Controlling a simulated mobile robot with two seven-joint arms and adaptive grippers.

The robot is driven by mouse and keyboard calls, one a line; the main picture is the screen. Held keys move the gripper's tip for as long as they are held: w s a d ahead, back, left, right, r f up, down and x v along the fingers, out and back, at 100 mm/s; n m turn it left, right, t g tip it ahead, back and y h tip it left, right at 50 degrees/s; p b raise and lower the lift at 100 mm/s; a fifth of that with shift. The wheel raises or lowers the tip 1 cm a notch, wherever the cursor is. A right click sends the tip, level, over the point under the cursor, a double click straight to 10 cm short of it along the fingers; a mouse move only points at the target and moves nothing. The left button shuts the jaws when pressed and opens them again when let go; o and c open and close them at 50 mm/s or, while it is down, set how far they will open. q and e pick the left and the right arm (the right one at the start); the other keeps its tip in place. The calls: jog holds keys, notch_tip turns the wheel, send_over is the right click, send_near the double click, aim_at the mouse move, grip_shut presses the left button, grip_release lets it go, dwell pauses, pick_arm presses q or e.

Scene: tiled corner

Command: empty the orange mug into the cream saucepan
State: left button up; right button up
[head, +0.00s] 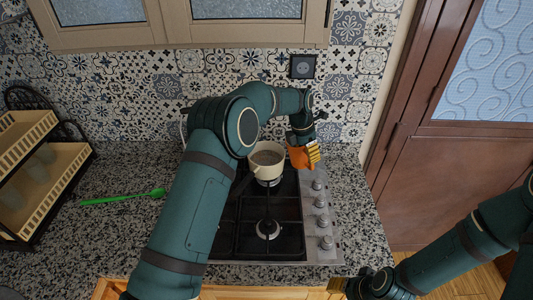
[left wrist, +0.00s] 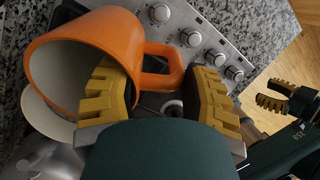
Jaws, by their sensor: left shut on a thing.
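The orange mug (head: 299,158) is in my left gripper (head: 313,152), whose yellow fingers are shut on its handle. In the left wrist view the mug (left wrist: 97,42) is tilted, its mouth toward the lower left, and the pale inside that shows looks bare. The left gripper's fingers (left wrist: 160,97) stand on both sides of the handle. The cream saucepan (head: 279,172) stands on the back of the hob, just left of the mug, with greyish-brown contents. Its pale rim (left wrist: 40,115) shows below the mug's mouth. My right gripper (left wrist: 279,96) is open and empty, low at the right.
The gas hob (head: 237,243) has black grates and knobs (head: 325,222) along its right side. A green utensil (head: 122,198) lies on the speckled counter to the left. A tiered rack (head: 35,195) stands at the far left. A socket (head: 302,67) is on the tiled wall.

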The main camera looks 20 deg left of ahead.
pick_arm(q)
jog(key=d+f+y, duration=0.2)
jog(key=f, duration=0.1)
jog(key=shift+w, duration=0.2)
jog(key=d+r, duration=0.3)
jog(key=r, duration=0.2)
jog(key=shift+w+r+g+y, duration=0.2)
jog(key=shift+w+g+y, duration=0.1)
jog(key=shift+w, duration=0.05)
jog(key=shift+d, duration=0.1)
